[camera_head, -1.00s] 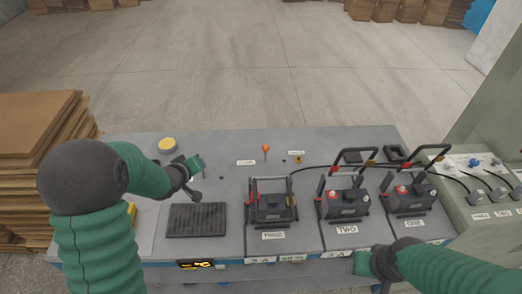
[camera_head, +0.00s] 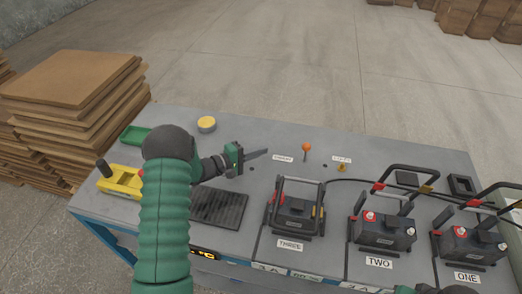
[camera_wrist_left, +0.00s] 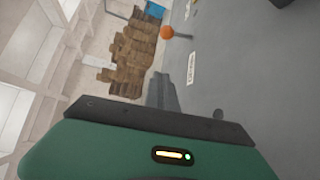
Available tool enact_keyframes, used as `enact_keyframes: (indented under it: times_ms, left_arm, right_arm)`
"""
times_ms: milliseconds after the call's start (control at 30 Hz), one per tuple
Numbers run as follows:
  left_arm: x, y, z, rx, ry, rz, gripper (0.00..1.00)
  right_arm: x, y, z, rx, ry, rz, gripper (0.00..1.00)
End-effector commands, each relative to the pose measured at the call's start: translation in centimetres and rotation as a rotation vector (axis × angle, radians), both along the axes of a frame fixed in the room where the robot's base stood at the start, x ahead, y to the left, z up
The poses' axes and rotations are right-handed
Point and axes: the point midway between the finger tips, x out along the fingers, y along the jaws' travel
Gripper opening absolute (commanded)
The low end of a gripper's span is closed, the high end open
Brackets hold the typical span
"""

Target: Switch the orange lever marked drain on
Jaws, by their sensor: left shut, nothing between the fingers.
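The orange lever (camera_head: 306,147) is a round orange knob on a short stem at the back middle of the grey bench. A white label (camera_head: 283,158) lies to its left, its text too small to read surely. In the left wrist view the orange knob (camera_wrist_left: 167,32) shows at the top with its stem pointing right, near the label (camera_wrist_left: 191,68). My left gripper (camera_head: 264,152) is shut and empty, to the left of the lever and apart from it. Its fingers also show in the left wrist view (camera_wrist_left: 162,92). My right gripper shows only as a cropped piece at the bottom edge.
Batteries labelled THREE (camera_head: 297,219), TWO (camera_head: 384,238) and ONE (camera_head: 470,247) stand along the bench front with raised handles. A yellow button (camera_head: 206,123), a black mat (camera_head: 218,206) and a yellow device (camera_head: 122,181) are at left. A small yellow fitting (camera_head: 342,167) sits right of the lever.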

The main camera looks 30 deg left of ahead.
Motion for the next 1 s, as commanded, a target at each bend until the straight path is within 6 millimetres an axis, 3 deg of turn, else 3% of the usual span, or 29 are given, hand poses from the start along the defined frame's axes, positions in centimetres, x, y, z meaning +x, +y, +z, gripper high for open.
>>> enact_keyframes:
  times_ms: [400,767,1000]
  left_arm:
    - [8.1,-4.0,-1.9,-0.003,0.0,-0.001,0.0]
    - [14.2,-7.5,-2.9,-0.002,0.0,0.0,0.0]
    - [11.7,-9.4,-2.0,-0.005,0.002,0.002,0.0]
  right_arm:
    - [0.0,0.0,-0.8,0.0,0.0,0.0,0.58]
    - [0.0,0.0,-1.5,0.0,0.0,0.0,0.58]
    - [0.0,0.0,-0.7,0.0,0.0,0.0,0.58]
